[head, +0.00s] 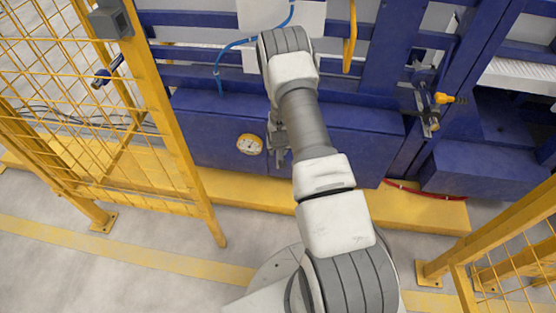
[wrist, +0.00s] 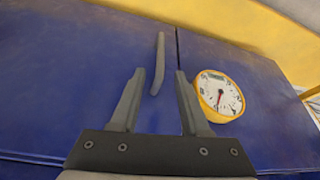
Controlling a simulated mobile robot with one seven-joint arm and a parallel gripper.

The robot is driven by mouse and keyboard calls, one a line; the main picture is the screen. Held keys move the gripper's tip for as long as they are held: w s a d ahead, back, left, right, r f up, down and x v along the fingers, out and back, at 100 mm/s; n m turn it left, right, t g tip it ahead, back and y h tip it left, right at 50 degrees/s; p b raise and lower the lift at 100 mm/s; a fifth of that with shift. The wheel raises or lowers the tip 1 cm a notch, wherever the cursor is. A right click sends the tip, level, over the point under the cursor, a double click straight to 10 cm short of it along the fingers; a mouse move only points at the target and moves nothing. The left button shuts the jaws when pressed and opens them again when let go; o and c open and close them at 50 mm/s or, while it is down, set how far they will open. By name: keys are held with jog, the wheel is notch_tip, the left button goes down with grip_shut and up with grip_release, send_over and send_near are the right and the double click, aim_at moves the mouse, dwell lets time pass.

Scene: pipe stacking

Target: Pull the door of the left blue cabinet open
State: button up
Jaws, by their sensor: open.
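The blue cabinet front (head: 205,130) stands low behind my arm in the head view. In the wrist view, a narrow seam splits the blue front into two panels (wrist: 70,70). A slim grey bar handle (wrist: 160,62) is on the panel left of the seam there, close beside it. My gripper (wrist: 160,73) is open, its two fingers on either side of the handle's lower end in the picture. I cannot tell whether they touch it. In the head view my gripper (head: 279,152) is at the cabinet front, partly hidden by my arm, and the handle is hidden.
A yellow-rimmed gauge (head: 249,144) sits on the cabinet just left of my gripper; in the wrist view the gauge (wrist: 219,96) is right of the fingers. A yellow mesh fence (head: 110,120) stands left, another fence (head: 515,250) right. A yellow plinth (head: 240,190) runs below the cabinet.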

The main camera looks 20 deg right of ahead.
aim_at(278, 155)
jog(key=b+x, duration=0.2)
jog(key=x, duration=0.5)
jog(key=shift+f, duration=0.2)
grip_shut()
dwell(1.1)
